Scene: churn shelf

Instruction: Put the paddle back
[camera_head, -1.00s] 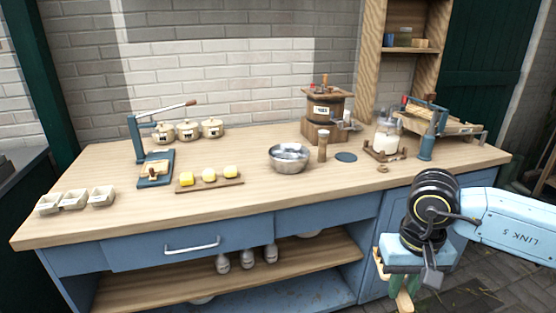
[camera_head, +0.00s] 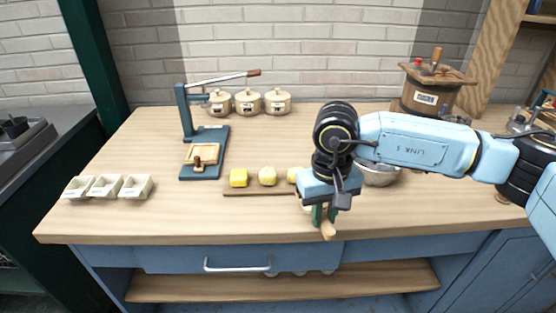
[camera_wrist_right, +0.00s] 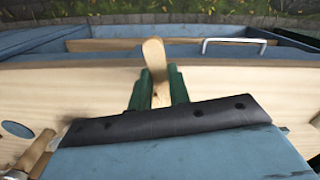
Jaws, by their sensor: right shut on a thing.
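The wooden paddle (camera_head: 328,231) is held in my right gripper (camera_head: 324,213), above the front edge of the workbench (camera_head: 120,225). Its pale rounded end points down past the green fingers. In the right wrist view the paddle (camera_wrist_right: 155,58) stands between the two green fingers of the right gripper (camera_wrist_right: 158,88), which are shut on it. The rest of the paddle is hidden by the gripper. My left gripper is not in view.
Yellow butter pieces (camera_head: 267,176) lie on a board, partly behind my right wrist. A metal bowl (camera_head: 380,174) is half hidden by my arm. A blue lever press (camera_head: 205,165), white trays (camera_head: 105,187) and lidded pots (camera_head: 248,102) stand left. The front left bench top is clear.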

